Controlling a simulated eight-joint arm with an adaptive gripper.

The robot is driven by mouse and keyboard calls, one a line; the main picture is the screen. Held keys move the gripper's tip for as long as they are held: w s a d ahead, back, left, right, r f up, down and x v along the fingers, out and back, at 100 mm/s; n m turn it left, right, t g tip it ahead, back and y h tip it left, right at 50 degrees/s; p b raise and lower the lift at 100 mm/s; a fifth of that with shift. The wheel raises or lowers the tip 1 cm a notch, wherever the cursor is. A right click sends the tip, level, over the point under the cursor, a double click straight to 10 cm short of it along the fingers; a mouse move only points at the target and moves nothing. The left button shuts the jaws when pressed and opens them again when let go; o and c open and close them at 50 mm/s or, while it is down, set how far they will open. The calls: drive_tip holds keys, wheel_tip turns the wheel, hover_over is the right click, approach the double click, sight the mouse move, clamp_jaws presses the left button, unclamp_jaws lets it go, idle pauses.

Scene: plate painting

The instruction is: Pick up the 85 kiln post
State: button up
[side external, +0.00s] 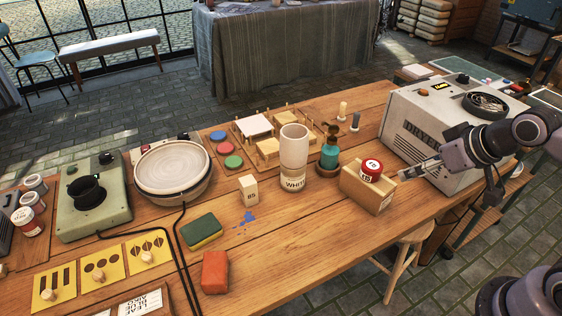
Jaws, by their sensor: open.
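The 85 kiln post (248,191) is a small, pale, upright block marked "85". It stands on the wooden table (300,240) left of the tall white cylinder labelled "WHITE" (293,160). My gripper (405,174) is at the right, beside the dryer and near the cardboard box, well to the right of the post. It is open, and I see nothing held in it.
A cardboard box (364,196) with a red-lidded jar (371,170) and a teal item (329,157) stand between my gripper and the post. The dryer (425,125) is behind. A sponge (202,231), red block (215,271) and turntable (172,168) lie left. The front right table is clear.

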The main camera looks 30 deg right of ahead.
drive_tip(key=w+a+r+m+g, duration=0.2)
drive_tip(key=w+a+r+m, duration=0.25)
drive_tip(key=w, duration=0.45)
drive_tip(key=m+g, duration=0.5)
drive_tip(key=m, duration=0.8)
hover_over(249, 192)
drive_tip(key=w+d, duration=0.1)
drive_tip(key=w, duration=0.1)
wheel_tip(249, 192, down, 15)
drive_tip(key=shift+d+r, duration=0.1)
drive_tip(key=shift+d, duration=0.05)
drive_tip(key=shift+f+m, duration=0.25)
drive_tip(key=shift+f, duration=0.05)
drive_tip(key=f, duration=1)
drive_tip(key=shift+a+f, duration=0.35)
drive_tip(key=shift+c, duration=0.3)
clamp_jaws()
